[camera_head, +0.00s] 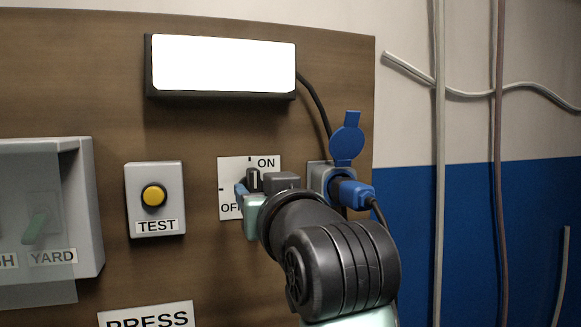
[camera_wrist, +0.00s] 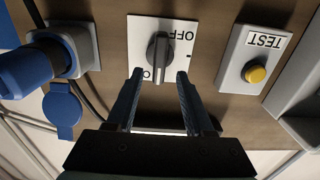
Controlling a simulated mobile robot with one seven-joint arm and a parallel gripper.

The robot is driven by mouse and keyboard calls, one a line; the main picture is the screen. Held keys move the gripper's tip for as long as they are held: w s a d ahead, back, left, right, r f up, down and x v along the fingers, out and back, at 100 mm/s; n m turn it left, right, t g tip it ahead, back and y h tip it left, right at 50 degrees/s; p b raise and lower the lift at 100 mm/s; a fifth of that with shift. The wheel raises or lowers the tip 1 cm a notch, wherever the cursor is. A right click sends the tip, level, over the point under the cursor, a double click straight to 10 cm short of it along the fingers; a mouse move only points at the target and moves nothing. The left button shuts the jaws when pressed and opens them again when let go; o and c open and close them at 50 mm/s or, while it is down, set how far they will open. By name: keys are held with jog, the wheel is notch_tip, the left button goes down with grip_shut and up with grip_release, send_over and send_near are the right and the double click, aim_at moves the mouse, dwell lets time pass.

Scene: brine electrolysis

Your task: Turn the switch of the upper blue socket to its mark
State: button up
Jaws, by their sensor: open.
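A dark rotary switch (camera_head: 254,179) sits on a white plate (camera_head: 228,172) with ON at upper right, OFF at lower left and short tick marks. Its grip looks upright in the head view. The upper blue socket (camera_head: 319,174) is to its right, lid open upward, with a blue plug (camera_head: 352,192) in it. In the wrist view, which is upside down, the switch (camera_wrist: 159,52) lies between the fingertips of my gripper (camera_wrist: 159,76), with gaps on both sides. My gripper is open. My wrist and gripper hide part of the plate in the head view.
A TEST box with a yellow button (camera_head: 154,195) is left of the switch. A grey housing (camera_head: 88,190) stands farther left. A bright white panel (camera_head: 224,64) is above. The plug's cable hangs at the right, near my wrist.

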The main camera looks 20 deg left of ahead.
aim_at(256, 186)
jog(key=shift+p+x, duration=0.65)
jog(key=shift+x, duration=1.1)
grip_shut()
